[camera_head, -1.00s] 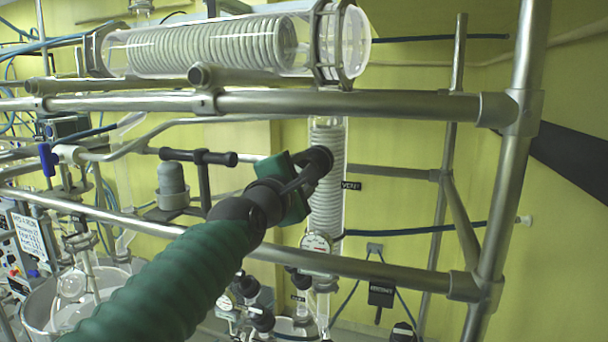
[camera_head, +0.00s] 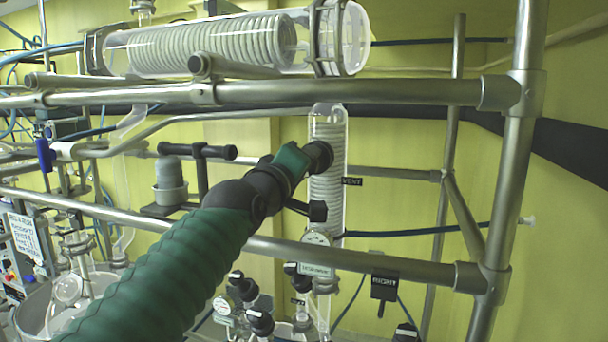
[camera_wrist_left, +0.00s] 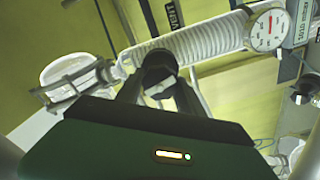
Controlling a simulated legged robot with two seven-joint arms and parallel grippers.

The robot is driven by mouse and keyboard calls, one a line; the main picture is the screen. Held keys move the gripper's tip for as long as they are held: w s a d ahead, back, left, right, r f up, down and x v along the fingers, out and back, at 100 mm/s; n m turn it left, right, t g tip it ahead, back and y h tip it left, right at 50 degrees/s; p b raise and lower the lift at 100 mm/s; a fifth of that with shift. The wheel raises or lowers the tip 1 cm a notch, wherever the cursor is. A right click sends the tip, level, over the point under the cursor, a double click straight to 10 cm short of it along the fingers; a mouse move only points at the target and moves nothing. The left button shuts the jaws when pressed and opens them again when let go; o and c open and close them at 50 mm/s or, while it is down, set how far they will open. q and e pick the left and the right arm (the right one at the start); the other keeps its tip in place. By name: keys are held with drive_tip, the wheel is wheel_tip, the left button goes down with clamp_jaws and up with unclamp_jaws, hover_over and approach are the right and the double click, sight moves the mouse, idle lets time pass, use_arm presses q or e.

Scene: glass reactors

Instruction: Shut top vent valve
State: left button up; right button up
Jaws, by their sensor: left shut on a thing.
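The vent valve's black round knob (camera_head: 319,155) sits in front of the vertical coil condenser (camera_head: 327,190), beside a small black VENT label (camera_head: 352,181). My left gripper (camera_head: 308,156) reaches it from the lower left, with its fingers at the knob. In the left wrist view the gripper (camera_wrist_left: 158,92) has its dark fingers close together on the black knob (camera_wrist_left: 158,62), and a pale face shows between them. The VENT label (camera_wrist_left: 173,12) appears near the top there. The fingers hide part of the valve. My right gripper is not in view.
Metal rails (camera_head: 400,93) cross above the valve, and a lower rail (camera_head: 380,263) runs below it. A large horizontal glass condenser (camera_head: 200,46) lies on top. A black fitting (camera_head: 317,211) is just below the gripper. A gauge (camera_wrist_left: 268,30) is near the coil.

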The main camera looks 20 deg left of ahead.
use_arm(q)
drive_tip(key=m+b, duration=0.1)
drive_tip(key=m, duration=0.1)
drive_tip(key=f+m+b, duration=0.1)
drive_tip(key=m, duration=0.2)
drive_tip(key=shift+w+m+b, duration=0.15)
drive_tip(key=shift+m+b, duration=0.15)
drive_tip(key=m+b, duration=0.1)
drive_tip(key=m, duration=0.4)
drive_tip(key=shift+r+b, duration=0.1)
drive_tip(key=shift+b, duration=0.25)
drive_tip(key=m+b, duration=0.1)
drive_tip(key=m, duration=0.5)
drive_tip(key=m+b, duration=0.1)
drive_tip(key=m, duration=1.1)
drive_tip(key=shift+m, duration=0.3)
drive_tip(key=m, duration=0.6)
drive_tip(key=shift+b, duration=0.35)
drive_tip(key=m, duration=0.6)
drive_tip(key=shift+m, duration=0.3)
drive_tip(key=m, duration=0.3)
drive_tip(key=shift+m, duration=0.3)
drive_tip(key=shift+a+r+m, duration=0.1)
drive_tip(key=shift+m, duration=0.8)
drive_tip(key=shift+a+r+m+p, duration=0.1)
drive_tip(key=shift+m+p, duration=0.6)
drive_tip(key=shift+m, duration=0.2)
drive_tip(key=shift+d+m+p, duration=0.2)
drive_tip(key=shift+m+p, duration=3.3)
drive_tip(key=shift+p, duration=0.4)
